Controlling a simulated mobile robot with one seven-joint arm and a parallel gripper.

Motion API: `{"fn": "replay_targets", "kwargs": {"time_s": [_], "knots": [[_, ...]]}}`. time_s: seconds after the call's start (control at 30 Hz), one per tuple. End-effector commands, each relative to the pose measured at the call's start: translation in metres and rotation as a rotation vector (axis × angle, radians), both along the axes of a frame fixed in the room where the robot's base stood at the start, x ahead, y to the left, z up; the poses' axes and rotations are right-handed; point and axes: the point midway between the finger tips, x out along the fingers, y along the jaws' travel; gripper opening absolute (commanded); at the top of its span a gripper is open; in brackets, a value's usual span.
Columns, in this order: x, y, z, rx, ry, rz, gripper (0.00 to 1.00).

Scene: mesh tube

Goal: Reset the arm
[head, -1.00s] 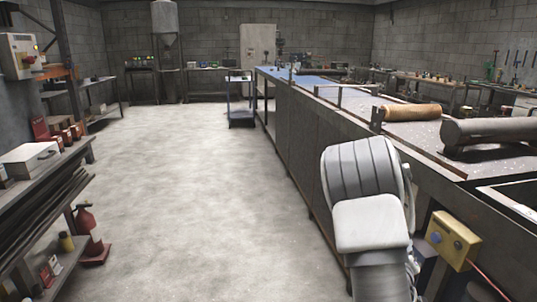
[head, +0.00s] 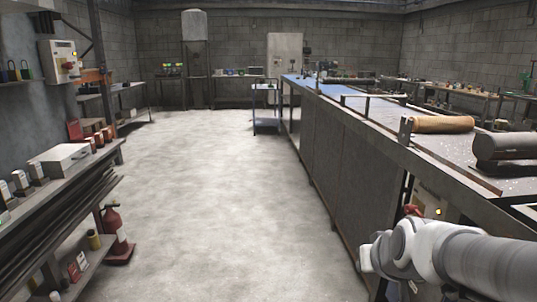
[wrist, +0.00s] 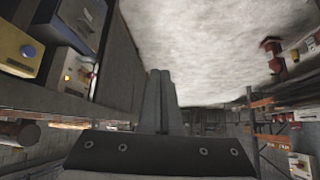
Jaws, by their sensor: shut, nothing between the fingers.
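My arm (head: 480,264) reaches in from the lower right in the head view, beside the long workbench. Its white joints are bent and stand at the near side of the bench front; the fingertips cannot be made out there. In the wrist view my gripper (wrist: 160,75) shows two grey fingers lying together, shut and empty. The wrist picture appears upside down, with the pale floor at the top.
The long workbench (head: 345,185) runs along the right, with a brown roll (head: 441,124) and a dark cylinder (head: 505,146) on top. The floor (head: 215,200) between is clear.

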Motion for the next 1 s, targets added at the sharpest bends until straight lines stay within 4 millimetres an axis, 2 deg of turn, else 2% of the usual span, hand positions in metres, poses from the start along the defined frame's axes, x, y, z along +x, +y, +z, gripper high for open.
{"fn": "replay_targets", "kwargs": {"time_s": [0.03,0.2,0.47,0.5,0.77,1.0], "knots": [[-0.015,0.009,0.009,0.010,0.015,0.015,0.00],[-0.071,0.031,0.021,0.022,0.109,0.052,0.00],[-0.148,0.045,0.029,-0.012,0.232,0.059,0.00],[-0.149,0.045,0.044,-0.011,0.241,0.057,0.00],[-0.147,0.045,0.103,-0.009,0.241,0.057,0.00],[-0.147,0.045,0.165,-0.008,0.241,0.058,0.00]]}}
